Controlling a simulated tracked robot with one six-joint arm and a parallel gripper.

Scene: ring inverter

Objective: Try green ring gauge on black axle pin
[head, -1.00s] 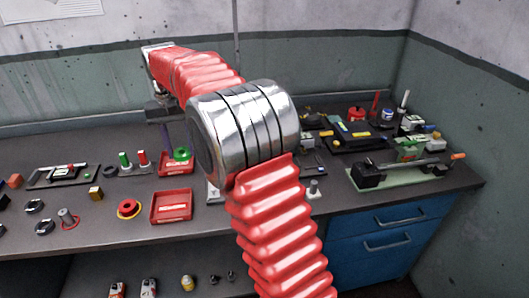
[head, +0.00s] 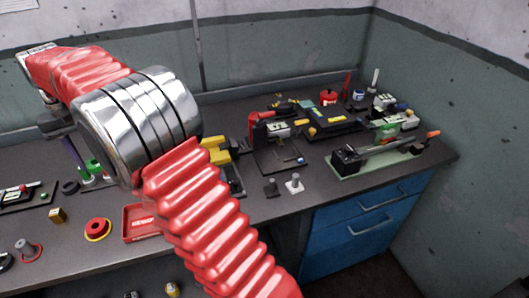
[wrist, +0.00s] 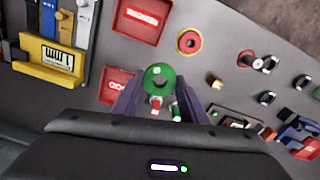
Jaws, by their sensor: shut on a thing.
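In the wrist view the green ring gauge (wrist: 160,80) sits between the two purple fingers of my gripper (wrist: 157,88), which is shut on it. In the head view the green ring (head: 94,166) is at the left, partly hidden by my arm, with a purple finger (head: 69,149) beside it. It is held above the bench near a stand with a red handle (wrist: 155,103) and a green handle (wrist: 177,112). A small dark pin on a base (head: 271,188), probably the black axle pin, stands near the bench's front edge, left of a light grey pin (head: 295,184).
A red tray (head: 140,223) and a red-and-yellow ring (head: 97,229) lie at the front left. A yellow and black device (head: 217,152), a red-topped fixture (head: 262,128) and a green-based fixture (head: 380,156) occupy the right side. My arm hides the bench's middle left.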

